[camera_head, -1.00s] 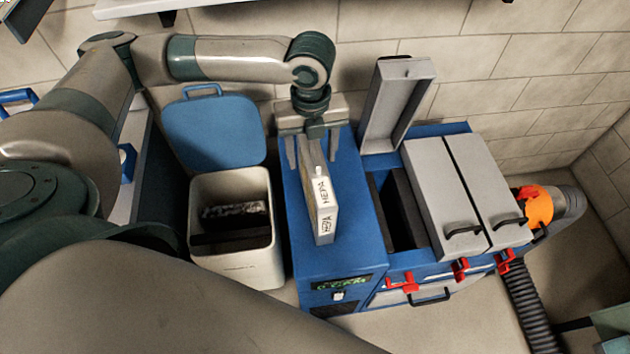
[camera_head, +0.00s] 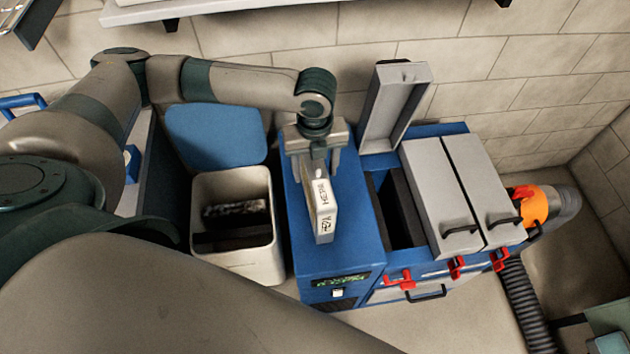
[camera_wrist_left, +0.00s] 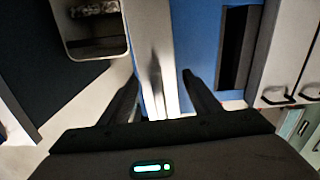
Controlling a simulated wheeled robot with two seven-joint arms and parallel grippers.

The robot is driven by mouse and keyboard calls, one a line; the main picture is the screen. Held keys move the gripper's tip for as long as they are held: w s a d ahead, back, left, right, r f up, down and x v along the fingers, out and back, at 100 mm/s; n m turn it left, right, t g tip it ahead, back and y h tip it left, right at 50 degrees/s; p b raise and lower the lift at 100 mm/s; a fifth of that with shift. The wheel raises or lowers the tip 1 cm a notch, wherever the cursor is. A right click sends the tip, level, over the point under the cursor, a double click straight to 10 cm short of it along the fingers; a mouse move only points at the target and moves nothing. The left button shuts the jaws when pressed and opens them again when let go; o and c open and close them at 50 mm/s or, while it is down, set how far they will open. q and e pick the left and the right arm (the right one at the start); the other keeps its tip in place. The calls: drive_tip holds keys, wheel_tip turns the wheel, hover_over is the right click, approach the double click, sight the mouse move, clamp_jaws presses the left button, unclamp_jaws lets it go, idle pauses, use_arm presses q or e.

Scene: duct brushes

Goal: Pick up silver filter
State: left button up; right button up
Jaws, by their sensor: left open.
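The silver filter (camera_head: 325,208) is a slim pale block labelled HEPA, standing on the blue top of the machine (camera_head: 350,240). My left gripper (camera_head: 316,172) is over its far end, pointing down, open. In the left wrist view the filter (camera_wrist_left: 157,75) shows as a pale upright strip between the two spread fingers of my left gripper (camera_wrist_left: 160,82), with gaps at both sides. Whether a finger touches it I cannot tell. The filter's far end is partly hidden by the gripper. My right gripper is not in view.
A white bin (camera_head: 240,258) with a raised blue lid (camera_head: 215,135) stands left of the machine. Right of the filter are an open slot (camera_head: 398,215), a raised grey lid (camera_head: 395,105) and two closed grey lids (camera_head: 440,190). Red latches (camera_head: 455,266) line the front.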

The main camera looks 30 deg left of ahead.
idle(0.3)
use_arm(q)
clamp_jaws()
drive_tip(key=shift+r, duration=0.15)
drive_tip(key=shift+w+r+b, duration=0.1)
drive_tip(key=shift+r+b, duration=0.3)
drive_tip(key=shift+r, duration=0.05)
drive_tip(key=r+b, duration=0.1)
drive_tip(key=d+r, duration=0.1)
drive_tip(key=r, duration=0.1)
drive_tip(key=shift+w+r+b, duration=0.1)
drive_tip(key=shift+w+b, duration=0.05)
drive_tip(key=shift+b, duration=0.25)
drive_tip(key=w+d+r+b, duration=0.3)
drive_tip(key=d+r, duration=0.3)
drive_tip(key=d, duration=0.4)
drive_tip(key=shift+w+r+b, duration=0.4)
drive_tip(key=shift+w, duration=0.2)
drive_tip(key=shift+r, duration=0.1)
